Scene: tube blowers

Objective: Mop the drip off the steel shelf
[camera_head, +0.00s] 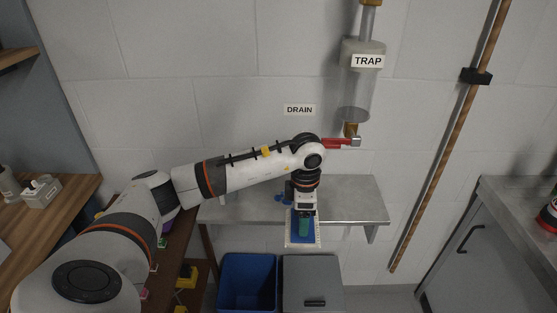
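The steel shelf (350,200) is fixed to the wall in the middle of the view. My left arm reaches in from the left across it. My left gripper (304,226) points down at the shelf's front edge, and its fingers are too small to make out. A green piece (303,221) shows at its tip, in front of a blue pad with a pale border (290,240). I cannot tell whether the gripper holds either. I cannot make out the drip on the shelf; my arm hides part of the surface. My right gripper is not in view.
A clear vessel labelled TRAP (356,92) hangs above the shelf, with a red-handled valve (338,143) below it. A small blue object (280,198) lies on the shelf. A blue bin (248,278) and a grey lidded bin (313,280) stand underneath.

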